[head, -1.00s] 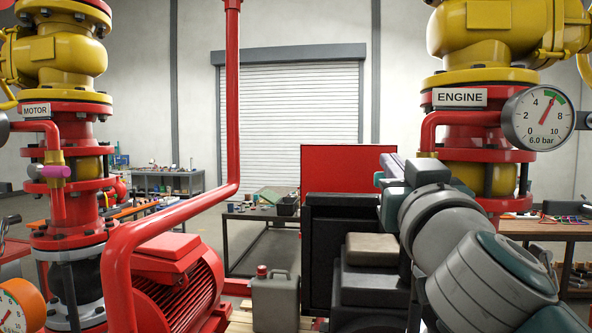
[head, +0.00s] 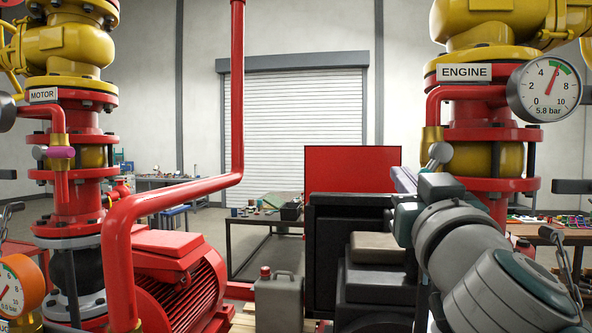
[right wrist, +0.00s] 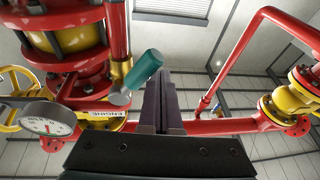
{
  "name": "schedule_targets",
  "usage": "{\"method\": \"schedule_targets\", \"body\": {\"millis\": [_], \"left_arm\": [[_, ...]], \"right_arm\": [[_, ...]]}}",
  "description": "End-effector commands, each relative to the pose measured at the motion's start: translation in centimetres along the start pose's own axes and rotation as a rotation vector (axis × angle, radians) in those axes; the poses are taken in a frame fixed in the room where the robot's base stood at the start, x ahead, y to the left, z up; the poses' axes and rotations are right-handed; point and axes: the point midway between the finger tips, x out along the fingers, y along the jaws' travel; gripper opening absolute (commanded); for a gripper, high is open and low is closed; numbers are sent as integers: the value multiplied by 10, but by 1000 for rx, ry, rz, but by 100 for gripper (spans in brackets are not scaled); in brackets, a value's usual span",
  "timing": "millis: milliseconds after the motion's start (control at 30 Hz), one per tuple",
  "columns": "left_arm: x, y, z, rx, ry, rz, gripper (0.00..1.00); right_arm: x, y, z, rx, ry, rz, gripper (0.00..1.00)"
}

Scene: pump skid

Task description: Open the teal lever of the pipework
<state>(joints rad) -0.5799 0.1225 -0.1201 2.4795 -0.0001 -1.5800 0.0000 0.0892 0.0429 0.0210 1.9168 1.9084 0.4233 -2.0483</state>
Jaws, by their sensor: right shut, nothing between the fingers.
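The teal lever's cylindrical handle (right wrist: 143,68) shows in the right wrist view, running up and right from a grey knob (right wrist: 119,98) beside the red and yellow engine pipework. In the head view a grey knob (head: 440,152) shows at the brass fitting (head: 431,140) on the red side pipe under the ENGINE sign; the teal handle cannot be made out there. My right gripper (head: 400,176) is shut and empty, left of that fitting. In the right wrist view its closed fingers (right wrist: 161,82) are just right of the handle; contact cannot be told. My left gripper is out of view.
A pressure gauge (head: 544,89) reads 5.8 bar beside the ENGINE sign. A similar pink lever (head: 60,152) is on the MOTOR pipework at left. A red pipe (head: 170,198), a red motor (head: 180,277) and a grey can (head: 279,300) stand between.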

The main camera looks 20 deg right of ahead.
Motion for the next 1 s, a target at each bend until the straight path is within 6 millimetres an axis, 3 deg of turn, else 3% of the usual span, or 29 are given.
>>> {"method": "schedule_targets", "body": {"millis": [500,1000], "left_arm": [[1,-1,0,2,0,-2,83],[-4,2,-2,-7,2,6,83]], "right_arm": [[-9,26,21,-1,-1,0,0],[-10,13,20,1,-1,0,0]]}}
